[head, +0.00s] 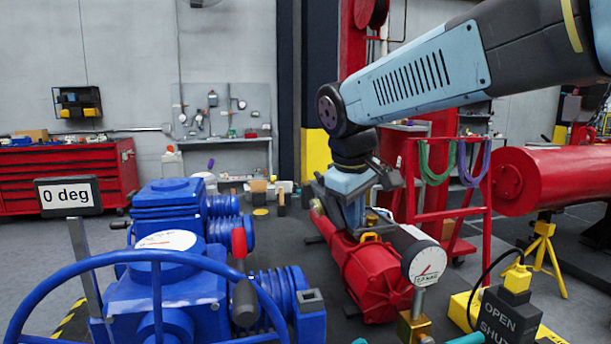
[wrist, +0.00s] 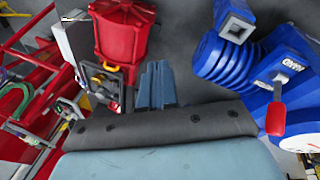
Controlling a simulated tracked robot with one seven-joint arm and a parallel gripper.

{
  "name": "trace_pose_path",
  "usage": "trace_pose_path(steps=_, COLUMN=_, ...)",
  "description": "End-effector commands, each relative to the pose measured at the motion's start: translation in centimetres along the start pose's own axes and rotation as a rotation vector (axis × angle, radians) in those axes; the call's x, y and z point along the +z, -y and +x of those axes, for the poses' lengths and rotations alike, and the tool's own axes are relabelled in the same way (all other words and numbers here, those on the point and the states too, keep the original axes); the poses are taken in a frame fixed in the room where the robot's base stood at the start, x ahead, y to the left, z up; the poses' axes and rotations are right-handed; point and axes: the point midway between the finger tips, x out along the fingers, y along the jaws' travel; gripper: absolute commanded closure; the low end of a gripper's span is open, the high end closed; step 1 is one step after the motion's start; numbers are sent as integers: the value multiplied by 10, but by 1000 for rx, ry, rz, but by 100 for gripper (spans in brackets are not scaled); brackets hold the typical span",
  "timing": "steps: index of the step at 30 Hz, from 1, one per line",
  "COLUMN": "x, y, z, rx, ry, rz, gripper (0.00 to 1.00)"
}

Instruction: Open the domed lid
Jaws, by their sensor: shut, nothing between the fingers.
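My gripper (head: 352,222) points down over the red cylindrical unit (head: 372,275), right of the blue valve actuator (head: 165,290). In the wrist view its two blue-grey fingers (wrist: 157,85) are together with nothing between them. The red unit (wrist: 122,35) is to their left and the blue actuator (wrist: 235,60) to their right. I cannot tell for sure which part is the domed lid. The blue actuator's top has a round white dial (head: 168,240). A red-knobbed lever (head: 239,242) stands beside it and also shows in the wrist view (wrist: 276,118). Contact between fingers and red unit cannot be told.
A blue handwheel (head: 60,275) is in front of the actuator. A sign (head: 68,196) reads "0 deg". A gauge (head: 425,266) and an "OPEN SHUT" box (head: 497,320) stand at the right front. A red rack with hoses (head: 448,195) is behind them.

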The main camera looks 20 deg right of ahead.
Motion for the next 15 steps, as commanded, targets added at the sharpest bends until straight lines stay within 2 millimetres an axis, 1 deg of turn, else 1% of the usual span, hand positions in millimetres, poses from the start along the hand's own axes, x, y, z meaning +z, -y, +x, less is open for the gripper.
trace_pose_path(steps=1, x=-15, y=-7, z=0, rx=13, ry=38, rz=-64, gripper=100)
trace_pose_path(steps=6, x=-59, y=-29, z=-1, rx=66, ry=166, rz=-271, gripper=100)
trace_pose_path(steps=11, x=-104, y=-44, z=0, rx=115, ry=291, rz=-458, gripper=100)
trace_pose_path(steps=15, x=-146, y=-53, z=3, rx=156, ry=408, rz=-610, gripper=100)
